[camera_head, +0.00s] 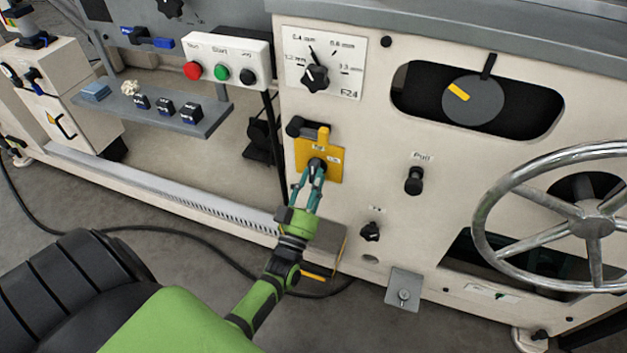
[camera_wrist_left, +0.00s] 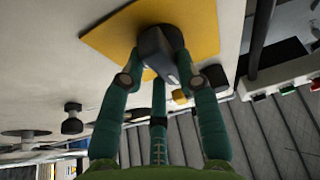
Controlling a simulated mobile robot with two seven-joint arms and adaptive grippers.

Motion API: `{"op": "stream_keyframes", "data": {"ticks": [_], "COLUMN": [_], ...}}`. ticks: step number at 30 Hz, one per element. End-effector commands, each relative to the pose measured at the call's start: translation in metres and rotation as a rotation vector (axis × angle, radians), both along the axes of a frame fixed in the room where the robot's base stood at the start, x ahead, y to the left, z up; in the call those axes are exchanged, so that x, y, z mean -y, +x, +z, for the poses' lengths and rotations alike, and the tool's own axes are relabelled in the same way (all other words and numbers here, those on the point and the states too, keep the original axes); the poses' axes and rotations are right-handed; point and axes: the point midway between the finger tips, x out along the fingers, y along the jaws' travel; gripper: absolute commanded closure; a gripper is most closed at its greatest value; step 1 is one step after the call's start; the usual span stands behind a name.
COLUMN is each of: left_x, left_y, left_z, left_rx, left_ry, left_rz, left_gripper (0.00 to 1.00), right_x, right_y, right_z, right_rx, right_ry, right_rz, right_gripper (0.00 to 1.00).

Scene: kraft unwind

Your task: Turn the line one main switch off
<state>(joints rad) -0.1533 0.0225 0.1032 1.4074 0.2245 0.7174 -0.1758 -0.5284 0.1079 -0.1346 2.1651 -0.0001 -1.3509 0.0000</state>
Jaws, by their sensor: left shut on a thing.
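The line one main switch is a dark rotary knob (camera_head: 317,166) on a yellow plate (camera_head: 331,172) on the cream machine panel. In the left wrist view the knob (camera_wrist_left: 163,50) sticks out of the yellow plate (camera_wrist_left: 200,22). My left gripper (camera_head: 308,184) reaches up to it from below, with its teal fingers on either side of the knob. The left wrist view shows the fingers (camera_wrist_left: 165,82) shut around the knob. The small print on the plate is too blurred to read. My right gripper is not in view.
A button box (camera_head: 222,62) with red, green and black buttons sits up left. A thickness dial (camera_head: 315,76) is above the switch. A black pull knob (camera_head: 413,181) and a large handwheel (camera_head: 590,226) are to the right. A grey shelf (camera_head: 205,122) juts out at left.

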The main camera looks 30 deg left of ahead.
Motion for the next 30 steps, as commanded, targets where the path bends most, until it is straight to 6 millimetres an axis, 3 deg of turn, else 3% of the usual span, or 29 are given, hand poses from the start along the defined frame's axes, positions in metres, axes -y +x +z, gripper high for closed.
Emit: {"op": "stream_keyframes", "data": {"ticks": [1, 2, 14, 17, 30], "left_x": [0.0, 0.0, 0.001, 0.003, 0.023], "left_y": [0.001, 0.001, -0.003, -0.013, -0.091], "left_z": [0.0, 0.0, -0.002, -0.007, -0.04], "left_rx": [0.002, 0.002, -0.001, -0.002, -0.003], "left_ry": [-0.009, -0.009, -0.003, -0.003, -0.005], "left_rz": [-0.002, -0.002, -0.001, -0.001, -0.002], "left_gripper": [0.55, 0.43, 0.43, 0.43, 0.43], "right_x": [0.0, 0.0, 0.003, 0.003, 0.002], "right_y": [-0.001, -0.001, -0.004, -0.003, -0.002], "right_z": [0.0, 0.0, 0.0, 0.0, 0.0], "right_rx": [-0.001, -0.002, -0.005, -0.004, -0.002], "right_ry": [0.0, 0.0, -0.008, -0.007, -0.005], "right_rz": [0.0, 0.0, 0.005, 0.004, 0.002], "right_gripper": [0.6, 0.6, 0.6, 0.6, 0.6]}}
